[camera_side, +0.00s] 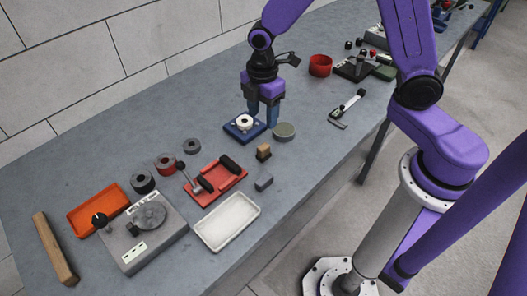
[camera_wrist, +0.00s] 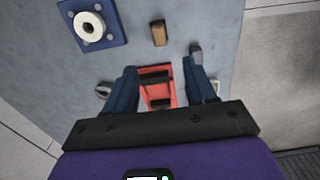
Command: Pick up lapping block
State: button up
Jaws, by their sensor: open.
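No piece is clearly marked as the lapping block. A flat grey-green round block (camera_side: 284,131) lies on the bench just right of the blue plate; a small grey block (camera_side: 264,183) lies further forward. The grey block also shows in the wrist view (camera_wrist: 196,49). A tan-topped block (camera_side: 264,152) stands between them, also seen in the wrist view (camera_wrist: 159,33). My gripper (camera_side: 260,117) points down over the bench beside the blue plate and round block. Its blue fingers (camera_wrist: 159,68) are apart with nothing held between them.
The blue plate with a white ring (camera_side: 244,123) is close to the fingers. A red fixture with black rollers (camera_side: 217,181), a white tray (camera_side: 227,221), an orange tray (camera_side: 98,205) and a grey machine (camera_side: 152,232) lie left. A red cup (camera_side: 320,65) stands behind right.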

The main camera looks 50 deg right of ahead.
send_over(264, 146)
jog(key=f, duration=0.8)
jog(key=shift+a, duration=0.3)
jog(key=shift+d+f, duration=0.2)
jog(key=shift+f, duration=2.35)
grip_shut()
